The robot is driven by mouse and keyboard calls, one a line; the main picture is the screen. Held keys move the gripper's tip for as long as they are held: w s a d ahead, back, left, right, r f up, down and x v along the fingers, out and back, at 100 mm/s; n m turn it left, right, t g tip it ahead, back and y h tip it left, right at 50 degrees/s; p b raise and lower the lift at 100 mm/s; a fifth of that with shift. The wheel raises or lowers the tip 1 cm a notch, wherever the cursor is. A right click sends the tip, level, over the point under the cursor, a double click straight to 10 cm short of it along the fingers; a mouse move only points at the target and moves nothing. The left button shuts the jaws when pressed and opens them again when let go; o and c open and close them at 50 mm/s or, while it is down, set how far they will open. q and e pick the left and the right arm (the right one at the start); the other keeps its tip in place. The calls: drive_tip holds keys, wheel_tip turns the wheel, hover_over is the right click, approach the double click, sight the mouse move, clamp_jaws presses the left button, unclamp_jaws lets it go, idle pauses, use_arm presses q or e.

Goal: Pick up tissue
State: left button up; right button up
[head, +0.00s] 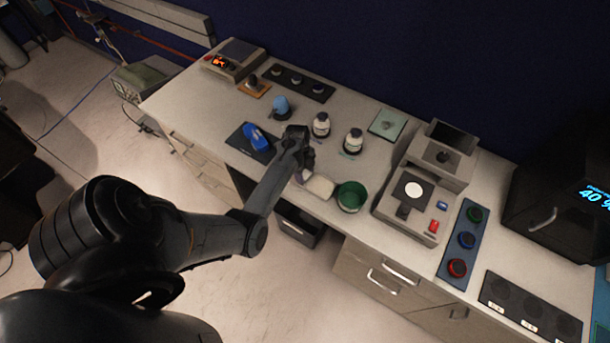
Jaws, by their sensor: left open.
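A white, soft-looking patch that seems to be the tissue (320,186) lies near the front edge of the bench, left of a green round container (351,196). My left gripper (304,172) is just above and left of the white patch, pointing down, and is open. Its wrist and fingers hide part of the area there. I cannot tell whether the fingers touch the tissue. My right gripper is not in view.
Two white jars (353,141) and a blue-topped item (281,107) stand behind my gripper. A blue object lies on a dark mat (236,141) to the left. A grey device (396,222) stands right of the green container. A dark open drawer (299,226) is below the bench edge.

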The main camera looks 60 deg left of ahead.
use_arm(q)
drive_tip(key=c, duration=0.7)
drive_tip(key=shift+r, duration=0.15)
wheel_tip(320, 180, up, 16)
wheel_tip(320, 180, up, 10)
drive_tip(key=p, duration=0.8)
hover_over(305, 173)
drive_tip(key=shift+s+r+p, duration=0.15)
drive_tip(key=shift+r+p, duration=0.65)
drive_tip(key=shift+r, duration=0.05)
